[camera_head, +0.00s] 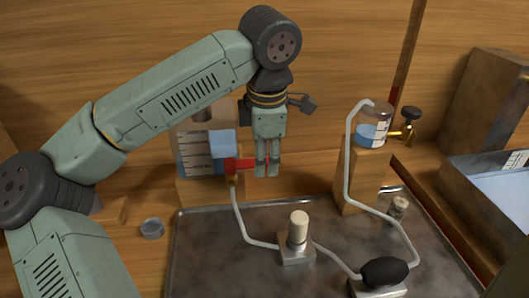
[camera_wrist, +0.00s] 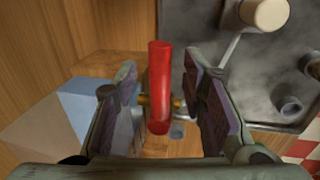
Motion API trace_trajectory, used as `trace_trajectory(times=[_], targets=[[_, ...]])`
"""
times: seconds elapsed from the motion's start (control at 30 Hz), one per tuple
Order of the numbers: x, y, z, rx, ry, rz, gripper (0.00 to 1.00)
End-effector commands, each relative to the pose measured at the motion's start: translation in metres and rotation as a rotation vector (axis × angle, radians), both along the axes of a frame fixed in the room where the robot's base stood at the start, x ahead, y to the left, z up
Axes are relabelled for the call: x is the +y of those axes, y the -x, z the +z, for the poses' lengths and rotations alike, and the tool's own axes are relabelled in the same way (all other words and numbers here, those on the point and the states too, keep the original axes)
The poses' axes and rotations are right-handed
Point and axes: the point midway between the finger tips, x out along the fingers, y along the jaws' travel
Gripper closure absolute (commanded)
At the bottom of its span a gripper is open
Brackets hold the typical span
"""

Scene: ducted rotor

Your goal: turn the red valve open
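The red valve (camera_head: 243,164) sits at the lower front of a tank of blue liquid (camera_head: 192,163), where a pale tube begins. Its handle points sideways to the right in the head view. My gripper (camera_head: 267,172) points down at the handle's free end. In the wrist view the red handle (camera_wrist: 158,80) lies between the two open fingers (camera_wrist: 163,100), with gaps on both sides and no contact visible. A brass-coloured stem shows behind the handle. The fingers hide part of the handle's end in the head view.
A metal tray (camera_head: 215,232) holds a block with a white knob (camera_head: 299,225) and a black bulb (camera_head: 385,271). A jar (camera_head: 371,125) with a brass tap (camera_head: 407,130) stands on a wooden block. A small cap (camera_head: 152,228) lies left of the tray.

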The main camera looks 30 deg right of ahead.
Motion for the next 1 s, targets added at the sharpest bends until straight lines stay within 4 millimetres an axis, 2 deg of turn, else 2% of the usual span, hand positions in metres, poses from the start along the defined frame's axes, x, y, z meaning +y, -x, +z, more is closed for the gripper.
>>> trace_trajectory(times=[0.27,0.8,1.0], targets=[[-0.0001,-0.0001,-0.0013,0.0,0.0,0.0,0.63],[-0.0002,-0.0001,-0.001,0.0,0.0,0.0,0.99],[-0.0001,-0.0002,-0.001,0.0,0.0,0.0,1.0]])
